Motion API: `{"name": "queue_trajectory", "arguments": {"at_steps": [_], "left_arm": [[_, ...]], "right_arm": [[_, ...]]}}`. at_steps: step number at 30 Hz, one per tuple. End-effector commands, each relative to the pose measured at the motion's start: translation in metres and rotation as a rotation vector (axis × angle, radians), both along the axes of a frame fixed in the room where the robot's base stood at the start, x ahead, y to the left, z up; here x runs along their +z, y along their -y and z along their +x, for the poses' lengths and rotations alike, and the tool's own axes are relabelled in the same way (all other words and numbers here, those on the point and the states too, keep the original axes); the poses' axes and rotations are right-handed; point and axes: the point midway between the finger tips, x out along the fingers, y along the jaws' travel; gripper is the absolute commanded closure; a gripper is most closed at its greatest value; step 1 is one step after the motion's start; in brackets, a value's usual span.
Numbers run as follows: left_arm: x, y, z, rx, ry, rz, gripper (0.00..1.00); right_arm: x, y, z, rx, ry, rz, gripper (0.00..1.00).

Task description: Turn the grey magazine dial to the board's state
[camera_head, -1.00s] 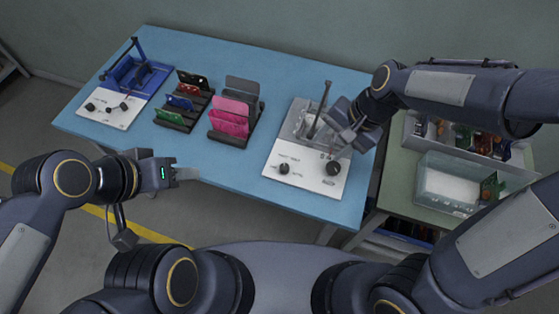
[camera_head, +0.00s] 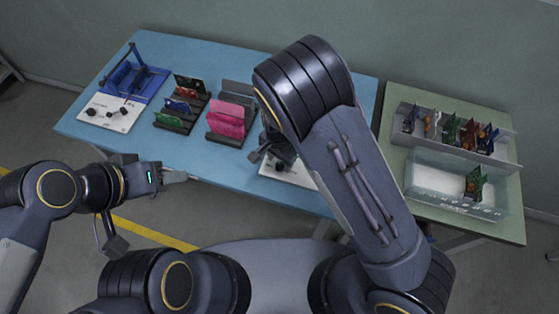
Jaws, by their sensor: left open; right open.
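The grey magazine station is mostly hidden behind my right arm; only a front strip of its white base (camera_head: 284,171) shows, and its dial is hidden. My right gripper (camera_head: 262,158) is open over the left edge of that base, beside the pink boards' rack; whether it touches anything cannot be told. My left gripper (camera_head: 176,177) is open and empty off the table's front edge. Pink boards (camera_head: 225,124) stand in a dark rack in the middle. Green, blue and red boards (camera_head: 177,106) stand in another rack left of it.
A blue magazine station (camera_head: 136,82) with black knobs on its white base stands at the left of the blue table (camera_head: 200,60). On the green side table are a grey bin (camera_head: 505,150) of boards and a clear box (camera_head: 430,180) with a board at its right end.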

Motion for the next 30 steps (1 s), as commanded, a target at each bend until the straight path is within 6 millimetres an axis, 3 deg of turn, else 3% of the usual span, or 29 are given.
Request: {"name": "queue_trajectory", "arguments": {"at_steps": [5, 13, 24, 30], "left_arm": [[0.002, 0.0, 0.0, 0.0, 0.0, 0.0, 0.57], [0.002, 0.0, 0.0, 0.0, 0.0, 0.0, 0.57], [0.002, 0.0, 0.0, 0.0, 0.0, 0.0, 0.57], [0.0, 0.0, 0.0, 0.0, 0.0, 0.0, 0.57]], "right_arm": [[-0.014, 0.0, 0.0, -0.001, 0.0, 0.0, 0.52], [-0.016, 0.0, 0.0, 0.0, 0.001, 0.001, 0.52], [-0.016, 0.0, 0.0, 0.0, 0.001, 0.001, 0.96], [-0.016, 0.0, 0.0, 0.015, 0.0, 0.002, 0.96]]}}
